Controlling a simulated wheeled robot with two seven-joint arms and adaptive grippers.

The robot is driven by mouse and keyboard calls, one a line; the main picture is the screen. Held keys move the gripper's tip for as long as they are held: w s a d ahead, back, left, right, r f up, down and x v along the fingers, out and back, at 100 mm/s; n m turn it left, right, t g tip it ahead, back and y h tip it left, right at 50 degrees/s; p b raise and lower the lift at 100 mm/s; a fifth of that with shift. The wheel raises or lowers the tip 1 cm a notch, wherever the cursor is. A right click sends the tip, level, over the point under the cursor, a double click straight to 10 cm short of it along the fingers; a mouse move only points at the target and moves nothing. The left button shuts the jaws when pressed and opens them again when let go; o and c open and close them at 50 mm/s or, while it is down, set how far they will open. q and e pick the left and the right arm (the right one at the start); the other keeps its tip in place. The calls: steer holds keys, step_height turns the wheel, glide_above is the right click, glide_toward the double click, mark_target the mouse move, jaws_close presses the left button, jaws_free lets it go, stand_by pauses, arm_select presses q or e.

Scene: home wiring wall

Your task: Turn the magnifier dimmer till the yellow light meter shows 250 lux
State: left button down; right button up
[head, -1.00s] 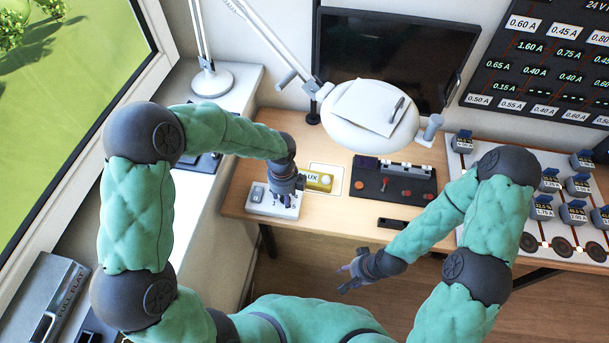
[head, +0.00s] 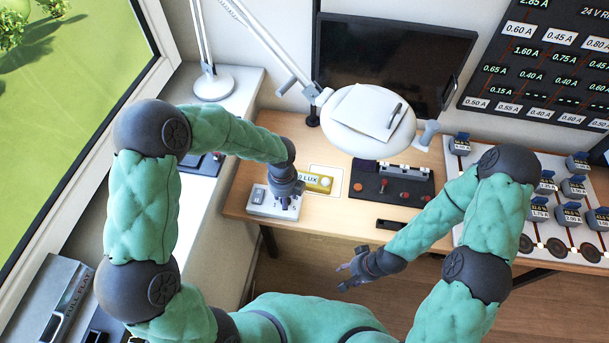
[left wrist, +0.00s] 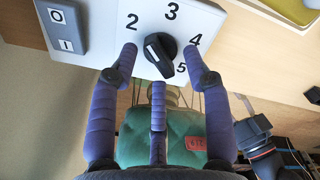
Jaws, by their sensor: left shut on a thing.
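The magnifier dimmer is a white box (head: 258,208) at the desk's left front. Its black knob (left wrist: 160,54) has a white mark on its upper-left part, and the numbers 2 to 5 show around it in the left wrist view. My left gripper (head: 286,196) is over the box, its fingers (left wrist: 158,60) around the knob and shut on it. The yellow light meter (head: 320,183) lies just right of the gripper. Its display shows "0 LUX"; the leading digits are hidden by my gripper. My right gripper (head: 350,275) is open and empty in front of the desk.
A round white magnifier head (head: 345,135) with paper and a pen on it hangs over the desk. A dark control panel (head: 365,187) lies right of the meter. A grey O/I switch (left wrist: 62,27) is beside the knob. Bare desk (head: 330,215) lies in front.

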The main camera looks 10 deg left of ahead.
arm_select(q)
steer(key=shift+w+a+r, duration=0.15)
steer(key=shift+w+a, duration=0.05)
steer(key=shift+w, duration=0.35)
steer(key=shift+a+r+m+p, duration=0.1)
steer(key=shift+m+p, duration=0.5)
steer(key=shift+p, duration=0.15)
steer(key=c, duration=0.8)
jaws_free()
steer(key=shift+w, duration=0.1)
steer(key=o, duration=0.4)
steer(key=shift+w+a+f, duration=0.15)
steer(key=shift+f, duration=0.25)
steer(key=shift+s+r, duration=0.1)
steer(key=shift+s, duration=0.15)
step_height(320, 180, up, 12)
